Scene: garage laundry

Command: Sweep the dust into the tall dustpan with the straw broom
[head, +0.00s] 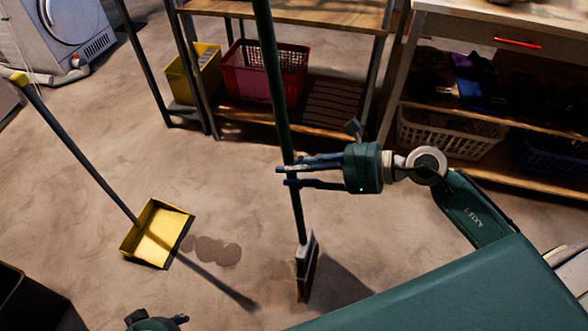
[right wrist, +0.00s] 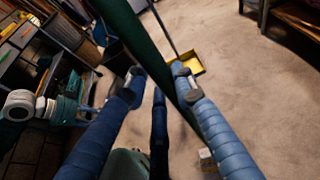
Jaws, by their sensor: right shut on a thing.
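The straw broom has a long green handle (head: 272,80) and a grey-topped head (head: 306,268) low at the floor. My right gripper (head: 283,176) is shut on the handle, with the broom nearly upright. The handle also crosses the right wrist view (right wrist: 128,32) between the fingers. The tall yellow dustpan (head: 157,236) stands on the floor to the left, its long dark handle (head: 80,152) leaning up left. A patch of dark dust (head: 212,250) lies between the dustpan and the broom head. My left gripper (head: 158,322) shows only partly at the bottom edge.
A wooden shelf (head: 290,12) with a red basket (head: 262,72) and a yellow bin (head: 193,75) stands behind. A workbench (head: 520,22) with a white basket (head: 440,135) is at right. A dark box (head: 35,300) sits lower left. The middle floor is open.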

